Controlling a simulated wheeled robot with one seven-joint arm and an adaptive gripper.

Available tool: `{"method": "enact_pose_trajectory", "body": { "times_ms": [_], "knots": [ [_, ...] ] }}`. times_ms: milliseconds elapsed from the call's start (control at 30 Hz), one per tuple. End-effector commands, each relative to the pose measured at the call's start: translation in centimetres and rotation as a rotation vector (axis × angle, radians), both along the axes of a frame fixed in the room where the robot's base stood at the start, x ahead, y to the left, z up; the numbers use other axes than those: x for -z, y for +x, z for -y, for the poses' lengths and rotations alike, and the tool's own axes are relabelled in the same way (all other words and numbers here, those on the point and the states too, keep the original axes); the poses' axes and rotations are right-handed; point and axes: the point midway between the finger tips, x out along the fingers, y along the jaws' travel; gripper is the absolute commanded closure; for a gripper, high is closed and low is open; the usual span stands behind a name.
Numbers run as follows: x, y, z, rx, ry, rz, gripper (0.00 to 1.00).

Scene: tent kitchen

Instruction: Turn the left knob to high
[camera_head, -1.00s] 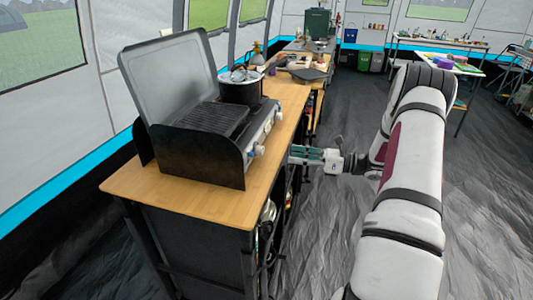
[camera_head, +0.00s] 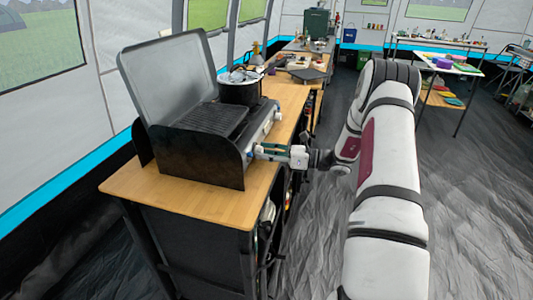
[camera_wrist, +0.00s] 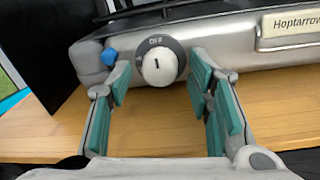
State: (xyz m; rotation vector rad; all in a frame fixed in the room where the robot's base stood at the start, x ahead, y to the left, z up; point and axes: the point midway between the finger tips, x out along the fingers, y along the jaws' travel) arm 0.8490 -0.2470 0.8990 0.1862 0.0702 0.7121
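The left knob (camera_wrist: 159,66) is a white round dial with a short dark mark, set on a grey dial plate marked OFF at its top. It sits on the front panel of the camping stove (camera_head: 212,118). In the wrist view my gripper (camera_wrist: 160,82) is open, with its green-padded fingers on either side of the knob and a gap to it on both sides. In the head view my gripper (camera_head: 262,151) is at the near end of the stove front and covers the left knob. I cannot tell whether a finger touches the panel.
A pot (camera_head: 240,90) stands on the stove's far burner. The stove lid (camera_head: 170,75) is raised. The stove stands on a wooden counter (camera_head: 205,203). A blue piece (camera_wrist: 109,57) sits left of the knob. A name plate (camera_wrist: 290,24) is to its right.

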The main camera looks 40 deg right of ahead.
Motion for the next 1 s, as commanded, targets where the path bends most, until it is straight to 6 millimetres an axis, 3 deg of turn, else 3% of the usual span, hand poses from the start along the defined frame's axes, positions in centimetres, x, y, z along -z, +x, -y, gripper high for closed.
{"method": "enact_pose_trajectory", "body": {
  "times_ms": [33,167,200,667,1000],
  "knots": [
    [0.00,-0.01,0.01,0.000,0.000,0.000,0.68],
    [-0.01,-0.01,0.01,0.000,0.000,0.000,0.98],
    [-0.01,-0.01,0.01,0.000,0.000,0.000,1.00],
    [0.01,0.02,0.06,0.002,-0.072,0.059,1.00],
    [0.02,0.07,0.12,0.001,-0.293,0.231,1.00]
  ]
}}
